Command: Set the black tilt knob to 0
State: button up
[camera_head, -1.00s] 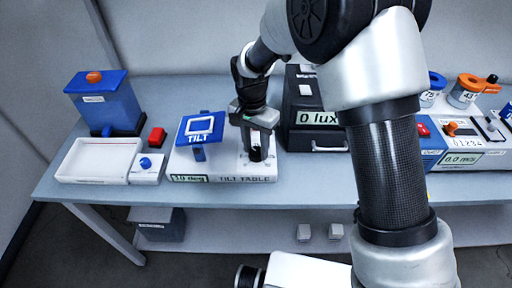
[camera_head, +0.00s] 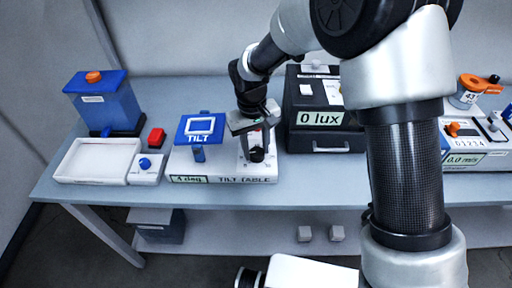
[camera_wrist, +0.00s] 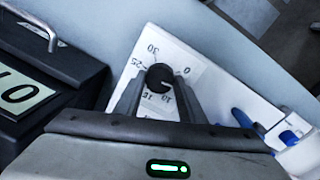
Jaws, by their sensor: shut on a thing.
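The black tilt knob (camera_wrist: 158,76) sits on a white dial plate (camera_wrist: 187,82) marked with numbers from 0 to 30 in the wrist view. Its small white mark points toward the lower right, on the side between 10 and 0. My gripper (camera_wrist: 160,82) is shut on the knob, one finger on each side. In the head view my gripper (camera_head: 257,152) reaches down onto the knob on the white tilt table base (camera_head: 222,165). The blue tilt platform (camera_head: 200,127) stands to its left. The front display (camera_head: 188,179) seems to read 4 deg.
The black lux box (camera_head: 316,138) stands close to the right of my gripper. To the left are a white tray (camera_head: 62,178), a blue knob, a red button (camera_head: 156,137) and a blue box (camera_head: 105,103). The table's front strip is clear.

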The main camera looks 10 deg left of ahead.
aim_at(254, 155)
jog(key=n, duration=0.7)
jog(key=shift+p, duration=0.35)
dwell(0.4)
jog(key=o, duration=1)
jog(key=shift+o, duration=0.2)
notch_tip(254, 155, up, 18)
jog(key=s+p, duration=0.1)
jog(key=shift+a+f, duration=0.15)
jog(key=shift+f, duration=0.1)
